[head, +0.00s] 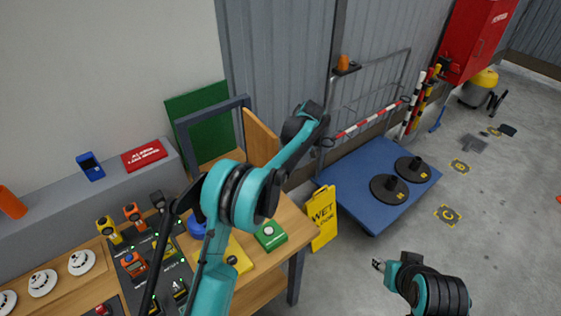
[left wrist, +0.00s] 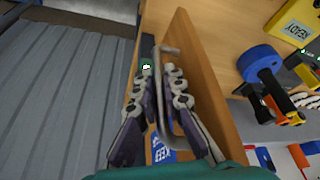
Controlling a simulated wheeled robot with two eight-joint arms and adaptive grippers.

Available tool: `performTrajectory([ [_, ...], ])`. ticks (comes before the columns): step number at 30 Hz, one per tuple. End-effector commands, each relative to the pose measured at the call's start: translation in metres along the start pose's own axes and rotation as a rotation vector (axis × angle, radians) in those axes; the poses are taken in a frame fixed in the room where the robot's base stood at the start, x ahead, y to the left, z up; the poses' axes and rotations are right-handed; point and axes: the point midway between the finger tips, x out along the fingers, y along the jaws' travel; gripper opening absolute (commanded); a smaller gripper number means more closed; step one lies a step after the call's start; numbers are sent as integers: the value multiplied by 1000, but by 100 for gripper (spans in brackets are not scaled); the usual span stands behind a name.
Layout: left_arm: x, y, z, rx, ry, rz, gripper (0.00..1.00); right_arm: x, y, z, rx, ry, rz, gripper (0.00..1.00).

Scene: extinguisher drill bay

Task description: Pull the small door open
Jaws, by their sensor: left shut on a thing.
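The small door is a light wooden panel (head: 261,138) hinged at a dark grey frame (head: 182,135) on the bench, with a green board (head: 205,112) behind. It stands swung out at an angle from the frame. In the left wrist view the door (left wrist: 207,85) shows close up, with a grey metal bar handle (left wrist: 171,49). My left gripper (left wrist: 160,78) is shut around this handle. In the head view my left arm hides the handle and fingertips. My right gripper (head: 378,265) hangs over the floor at lower right, away from the door; its jaws are too small to read.
The bench holds a green box (head: 270,236), a yellow box (head: 238,257) and several small devices. A yellow wet-floor sign (head: 322,217) and a blue platform cart (head: 360,190) stand right of the bench. The floor at right is mostly clear.

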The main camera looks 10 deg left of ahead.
Motion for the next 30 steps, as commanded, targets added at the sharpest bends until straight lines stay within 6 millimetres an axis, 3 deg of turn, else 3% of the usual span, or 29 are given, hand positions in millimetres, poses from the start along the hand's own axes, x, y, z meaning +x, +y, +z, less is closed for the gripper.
performTrajectory([
  [1, 0, -1, 4, 3, -6, -2, 0, 0, 0, 0, 0, 0, 0, 40],
  [2, 0, -1, 4, 3, -6, -2, 17, 0, 0, 0, 0, 0, 0, 40],
  [3, 0, -1, 4, 3, -6, -1, 19, 0, 0, 0, 0, 0, 0, 40],
  [14, -8, 0, 2, 2, -3, -1, 19, 0, 0, 0, 0, 0, 0, 40],
  [30, -109, 0, 4, 3, -3, -1, 19, 0, 0, 0, 0, 0, 0, 40],
])
